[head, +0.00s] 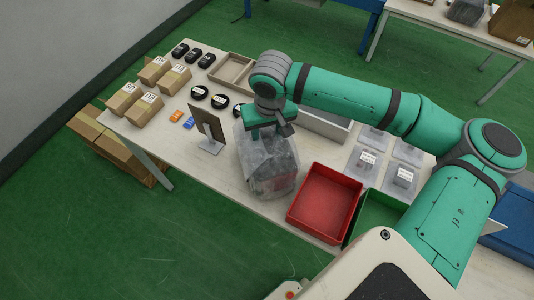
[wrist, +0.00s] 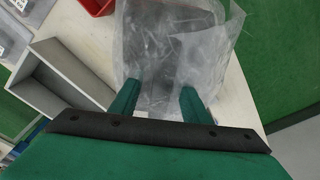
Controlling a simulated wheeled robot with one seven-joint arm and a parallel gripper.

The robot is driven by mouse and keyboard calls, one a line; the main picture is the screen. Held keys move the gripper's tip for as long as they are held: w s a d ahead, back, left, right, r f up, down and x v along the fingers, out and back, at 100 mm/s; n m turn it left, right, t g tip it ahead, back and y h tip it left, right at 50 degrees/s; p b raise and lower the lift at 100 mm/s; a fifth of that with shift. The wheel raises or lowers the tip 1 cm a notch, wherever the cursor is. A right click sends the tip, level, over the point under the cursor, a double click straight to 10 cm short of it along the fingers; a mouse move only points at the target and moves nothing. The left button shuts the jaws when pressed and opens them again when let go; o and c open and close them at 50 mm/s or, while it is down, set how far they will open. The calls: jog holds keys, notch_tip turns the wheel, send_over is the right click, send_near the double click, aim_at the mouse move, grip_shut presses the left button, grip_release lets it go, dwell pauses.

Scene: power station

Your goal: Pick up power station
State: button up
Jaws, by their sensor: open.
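A clear plastic bag (head: 268,170) with a grey, bulky thing inside stands near the front edge of the table. It may be the power station, but the wrinkled plastic blurs its shape. The bag also fills the upper middle of the wrist view (wrist: 170,55). My gripper (head: 272,130) is directly above the bag, pointing down at its top. In the wrist view my two green fingers (wrist: 157,100) are apart, with bag plastic behind and between them. I cannot tell whether they touch it.
A red bin (head: 325,202) stands right of the bag, with a green bin (head: 378,215) beside it. A dark panel on a stand (head: 210,130) is close on the left. Cardboard boxes (head: 145,110) and small black items (head: 190,53) lie farther left. A grey tray (wrist: 65,75) is nearby.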

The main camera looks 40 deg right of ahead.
jog(key=shift+w, duration=0.1)
grip_shut()
jog(key=shift+w+a, duration=0.1)
jog(key=shift+a, duration=0.1)
jog(key=shift+s+d, duration=0.25)
jog(key=shift+a, duration=0.1)
dwell(0.6)
